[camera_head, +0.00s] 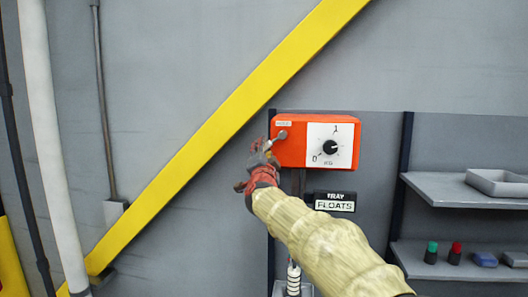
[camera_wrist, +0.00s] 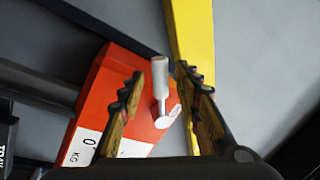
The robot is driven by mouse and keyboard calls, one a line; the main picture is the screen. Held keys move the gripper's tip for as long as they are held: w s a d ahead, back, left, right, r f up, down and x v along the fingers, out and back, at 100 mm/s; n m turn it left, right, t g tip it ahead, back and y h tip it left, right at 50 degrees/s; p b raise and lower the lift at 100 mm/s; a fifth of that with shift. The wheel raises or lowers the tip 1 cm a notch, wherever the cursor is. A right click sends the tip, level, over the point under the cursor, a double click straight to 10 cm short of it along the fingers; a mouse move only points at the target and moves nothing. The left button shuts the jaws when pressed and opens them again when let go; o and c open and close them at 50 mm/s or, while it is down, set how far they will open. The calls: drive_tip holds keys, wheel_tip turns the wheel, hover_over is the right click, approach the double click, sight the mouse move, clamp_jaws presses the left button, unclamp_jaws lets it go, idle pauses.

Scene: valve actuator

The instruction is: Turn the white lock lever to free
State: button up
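The white lock lever (camera_wrist: 160,85) is a pale rounded handle on the orange actuator box (camera_wrist: 100,90). In the wrist view it stands between the two fingers of my gripper (camera_wrist: 159,72). The fingers are apart, with visible gaps to the lever on both sides. In the head view my gripper (camera_head: 262,150) is at the box's lower left edge, by the lever (camera_head: 280,136). The orange box (camera_head: 290,153) carries a white dial plate (camera_head: 329,158) with a black knob (camera_head: 330,147). The small label near the lever is too small to read.
Shelves (camera_head: 465,190) with a grey tray (camera_head: 498,182) and small items stand at the right. A yellow diagonal beam (camera_head: 215,130) crosses the wall at the left.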

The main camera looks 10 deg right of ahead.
drive_tip(key=v, duration=1.2)
drive_tip(key=shift+a+f, duration=0.1)
drive_tip(key=shift+f, duration=0.05)
drive_tip(key=s+a+f+n+g+y, duration=0.1)
drive_tip(key=a+f+n+g+y, duration=0.1)
drive_tip(key=a+f+n+y, duration=0.3)
drive_tip(key=a+f+n+g, duration=0.1)
drive_tip(key=a+f+g, duration=0.15)
drive_tip(key=f, duration=0.45)
drive_tip(key=s+a+f+n+g+y+b, duration=0.15)
drive_tip(key=s+f+n+g, duration=0.25)
drive_tip(key=s+f, duration=0.45)
drive_tip(key=s+d+f+n+g+h+b, duration=0.1)
drive_tip(key=s+d+f+b, duration=0.3)
drive_tip(key=s+f, duration=0.4)
drive_tip(key=s+d+f+n+g+h+b, duration=0.1)
drive_tip(key=s+d+f+g+b, duration=0.2)
drive_tip(key=s+d+f, duration=0.4)
drive_tip(key=s+d+f+g+h+b, duration=0.1)
drive_tip(key=s+d+f+b, duration=0.3)
drive_tip(key=s+f, duration=0.6)
drive_tip(key=s+d+g, duration=0.1)
drive_tip(key=s, duration=0.8)
drive_tip(key=shift+d+n+b, duration=0.3)
drive_tip(key=shift+d+n, duration=0.1)
